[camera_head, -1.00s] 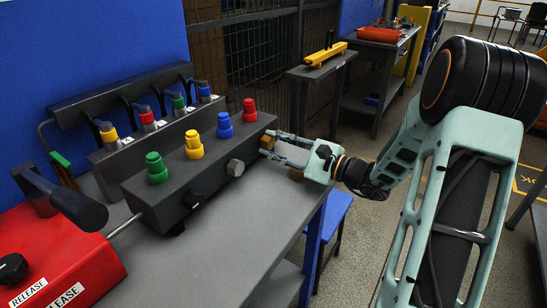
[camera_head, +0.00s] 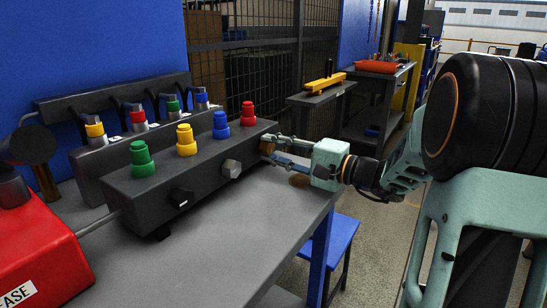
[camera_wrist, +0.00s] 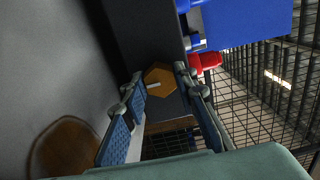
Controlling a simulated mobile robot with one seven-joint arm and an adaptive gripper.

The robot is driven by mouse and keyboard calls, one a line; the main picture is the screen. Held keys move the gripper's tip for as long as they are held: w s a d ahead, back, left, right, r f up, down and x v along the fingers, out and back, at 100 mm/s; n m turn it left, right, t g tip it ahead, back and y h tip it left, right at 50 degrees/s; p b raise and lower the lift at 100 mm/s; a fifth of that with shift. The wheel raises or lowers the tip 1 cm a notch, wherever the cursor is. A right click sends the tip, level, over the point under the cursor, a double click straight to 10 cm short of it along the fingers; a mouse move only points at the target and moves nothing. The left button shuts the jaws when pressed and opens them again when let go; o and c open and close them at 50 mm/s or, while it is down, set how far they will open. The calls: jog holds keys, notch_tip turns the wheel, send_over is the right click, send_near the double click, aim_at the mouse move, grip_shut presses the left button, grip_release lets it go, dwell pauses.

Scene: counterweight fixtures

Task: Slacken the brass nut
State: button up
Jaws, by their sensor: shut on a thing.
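The brass nut (camera_wrist: 160,79) is a hexagon with a pale stub or mark at its middle, on the end of the dark grey block's front face. In the wrist view it sits between the two fingertips of my gripper (camera_wrist: 159,75). In the head view, the nut (camera_head: 266,147) is partly hidden by the fingers of my gripper (camera_head: 269,149), which reaches in from the right. The gripper is shut on the nut. The dark grey block (camera_head: 150,194) carries green, yellow, blue and red stepped knobs on top.
A red box (camera_head: 40,255) stands at left. The table's front is clear.

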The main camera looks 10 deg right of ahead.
dwell(0.4)
jog(key=o, duration=1.2)
jog(key=shift+c, duration=0.2)
jog(key=v, duration=1.2)
jog(key=shift+d, duration=0.1)
